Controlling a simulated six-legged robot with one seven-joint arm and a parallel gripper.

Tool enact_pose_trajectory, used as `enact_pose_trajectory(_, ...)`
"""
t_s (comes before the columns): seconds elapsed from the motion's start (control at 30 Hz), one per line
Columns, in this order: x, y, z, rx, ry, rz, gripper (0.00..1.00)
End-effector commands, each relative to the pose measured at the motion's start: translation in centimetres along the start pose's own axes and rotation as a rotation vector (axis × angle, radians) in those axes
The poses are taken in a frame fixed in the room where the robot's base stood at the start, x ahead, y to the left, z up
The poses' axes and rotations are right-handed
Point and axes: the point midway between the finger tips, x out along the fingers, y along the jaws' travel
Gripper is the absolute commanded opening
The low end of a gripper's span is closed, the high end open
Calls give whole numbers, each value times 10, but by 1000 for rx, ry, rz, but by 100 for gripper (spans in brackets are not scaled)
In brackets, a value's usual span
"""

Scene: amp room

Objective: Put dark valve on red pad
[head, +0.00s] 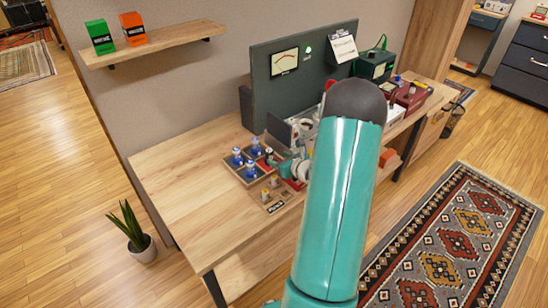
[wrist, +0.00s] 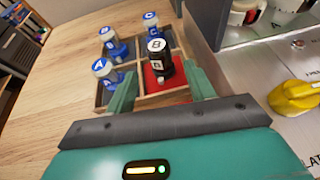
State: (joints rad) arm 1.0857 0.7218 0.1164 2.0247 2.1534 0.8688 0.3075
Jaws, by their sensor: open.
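The dark valve (wrist: 158,62), black with a white label and cap, stands upright on the red pad (wrist: 152,82) in one compartment of a wooden tray (wrist: 172,99). Blue valves with white caps stand in the other compartments: one marked A (wrist: 105,74), one marked C (wrist: 151,25) and a third (wrist: 112,43). My gripper (wrist: 160,75) is open, its teal fingers on either side of the dark valve with gaps visible. I cannot tell how deep the valve is between them. In the head view, the dark valve (head: 269,156) shows small beside the blue valves (head: 237,157).
The wooden bench (head: 185,190) is clear left of the tray. A dark upright panel (head: 290,75) with a meter stands behind. A yellow part (wrist: 293,97) lies on a pale surface at right in the wrist view. My arm hides part of the bench.

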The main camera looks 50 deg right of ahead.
Motion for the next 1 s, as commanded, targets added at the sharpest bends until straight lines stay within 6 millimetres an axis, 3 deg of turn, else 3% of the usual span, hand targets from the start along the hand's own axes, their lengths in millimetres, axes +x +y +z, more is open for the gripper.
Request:
enact_pose_trajectory(0.1,-28,-1,1,0,0,-3,54)
enact_pose_trajectory(0.3,-56,0,0,0,0,-1,54)
enact_pose_trajectory(0.57,-62,1,1,-3,0,3,54)
enact_pose_trajectory(0.67,-60,16,13,-54,-2,44,54)
enact_pose_trajectory(0.77,-58,56,42,-191,-5,151,54)
enact_pose_trajectory(0.87,-62,118,78,-410,-11,313,54)
enact_pose_trajectory(1.0,-86,209,114,-760,-28,547,54)
